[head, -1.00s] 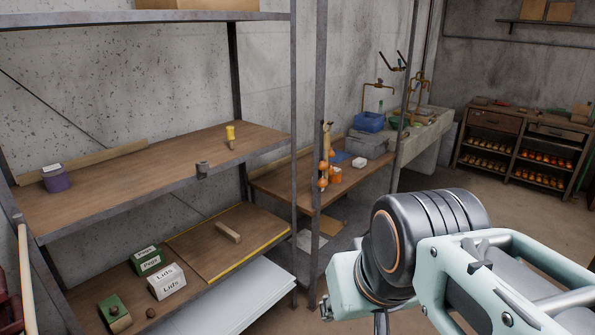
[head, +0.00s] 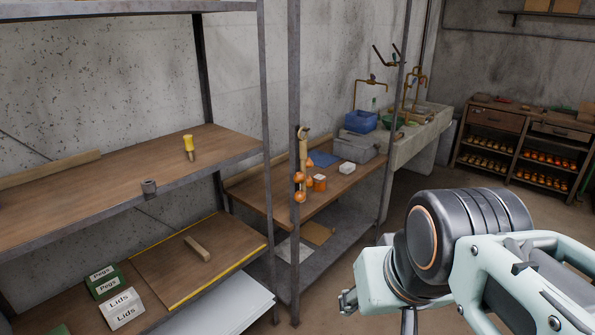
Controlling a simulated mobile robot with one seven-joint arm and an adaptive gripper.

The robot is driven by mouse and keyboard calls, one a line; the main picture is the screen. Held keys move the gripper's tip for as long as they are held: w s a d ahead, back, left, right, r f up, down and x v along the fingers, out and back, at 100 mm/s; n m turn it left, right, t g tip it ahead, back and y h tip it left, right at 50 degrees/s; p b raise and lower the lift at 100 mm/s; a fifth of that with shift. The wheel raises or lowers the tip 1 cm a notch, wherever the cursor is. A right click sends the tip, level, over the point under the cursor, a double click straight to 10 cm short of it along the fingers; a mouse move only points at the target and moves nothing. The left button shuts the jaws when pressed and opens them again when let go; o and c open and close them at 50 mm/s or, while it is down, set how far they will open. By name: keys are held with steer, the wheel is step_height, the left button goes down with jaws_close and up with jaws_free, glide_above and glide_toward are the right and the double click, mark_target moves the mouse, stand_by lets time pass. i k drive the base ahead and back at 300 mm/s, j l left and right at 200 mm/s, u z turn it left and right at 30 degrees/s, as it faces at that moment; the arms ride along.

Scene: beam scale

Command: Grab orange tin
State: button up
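A small orange tin (head: 319,183) stands on the wooden workbench (head: 265,197) in the head view, just right of a post with round orange knobs or balls. It is small and its details are hard to make out. My arm fills the lower right. Part of what looks like my gripper (head: 347,301) shows at its lower left end, well in front of the tin and apart from it.
A grey shelf upright (head: 296,255) stands in front of the bench. A shelf (head: 110,195) with a yellow-handled tool (head: 189,148) is at left.

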mark_target(319, 180)
steer(key=i+l, duration=0.5)
steer(key=i, duration=0.4)
steer(key=i+l+u, duration=0.15)
steer(key=i, duration=0.35)
steer(key=i+l, duration=0.2)
steer(key=i, duration=0.35)
steer(key=u, duration=0.05)
